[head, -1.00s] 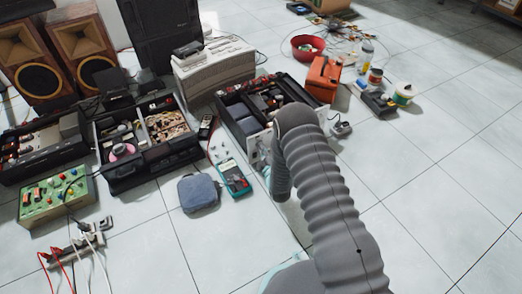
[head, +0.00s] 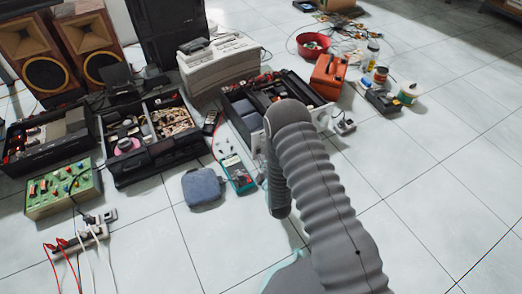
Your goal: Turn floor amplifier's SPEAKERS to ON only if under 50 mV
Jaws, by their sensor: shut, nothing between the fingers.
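The floor amplifier (head: 240,112) appears to be the open-topped dark chassis in the middle of the head view, with a pale front panel. My arm covers much of that panel, and I cannot make out the SPEAKERS control or its setting. A teal-edged multimeter (head: 239,173) lies on the floor in front of it; its reading is too small to read. My grey ribbed arm reaches forward and bends down just in front of the amplifier. My gripper is hidden behind the arm, so I cannot see its fingers or whether they touch the panel.
A blue-grey pouch (head: 202,188) lies left of the multimeter. An orange case (head: 328,77) stands at right.

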